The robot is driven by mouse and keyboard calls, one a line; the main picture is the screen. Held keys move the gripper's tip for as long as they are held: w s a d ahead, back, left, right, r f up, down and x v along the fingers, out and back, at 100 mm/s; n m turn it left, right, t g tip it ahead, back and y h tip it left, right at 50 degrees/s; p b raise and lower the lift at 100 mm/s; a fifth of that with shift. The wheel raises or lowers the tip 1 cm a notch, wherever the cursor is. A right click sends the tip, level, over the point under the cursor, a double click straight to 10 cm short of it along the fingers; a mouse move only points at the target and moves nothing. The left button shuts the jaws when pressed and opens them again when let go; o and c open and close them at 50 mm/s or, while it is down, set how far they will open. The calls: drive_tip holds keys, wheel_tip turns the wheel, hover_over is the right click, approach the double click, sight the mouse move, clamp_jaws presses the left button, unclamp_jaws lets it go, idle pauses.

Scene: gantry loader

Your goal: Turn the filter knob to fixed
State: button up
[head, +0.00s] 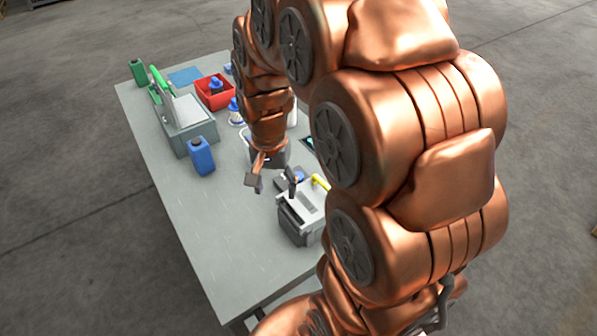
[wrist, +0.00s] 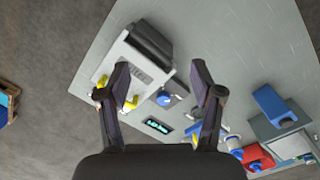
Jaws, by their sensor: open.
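A small blue round knob (wrist: 165,98) on a pale base shows between my fingers in the wrist view, beside the grey-white machine (wrist: 120,62). I take it to be the filter knob; its marks and setting are too small to read. In the head view a blue part, partly hidden by my finger, shows near the machine (head: 289,212). My gripper (wrist: 160,78) is open and empty, its fingers spread above the table. In the head view my gripper (head: 272,181) hangs beside the machine. I cannot tell its exact height above the knob.
A yellow handle (head: 320,182) is on the machine. A dark display (wrist: 157,126) with green text lies near the knob. A blue canister (head: 201,156), a grey box (head: 188,135) and a red bin (head: 214,92) stand farther along the table. The table's near left side is clear.

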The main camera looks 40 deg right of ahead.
drive_tip(key=w+d+f+m+p, duration=0.1)
drive_tip(key=w+d+f+m, duration=0.3)
drive_tip(key=w+d+m, duration=0.3)
drive_tip(key=m+t+p, duration=0.1)
drive_tip(key=m, duration=0.3)
hover_over(299, 175)
drive_tip(key=f, duration=0.5)
drive_tip(key=shift+s+a+f, duration=0.1)
drive_tip(key=shift+a+f, duration=0.1)
drive_tip(key=shift+f, duration=0.05)
drive_tip(key=shift+d+f, duration=0.2)
drive_tip(key=shift+f, duration=0.1)
drive_tip(key=shift+f+p, duration=1.35)
drive_tip(key=shift+f, duration=2.45)
drive_tip(key=shift+c, duration=0.3)
drive_tip(key=c, duration=1.1)
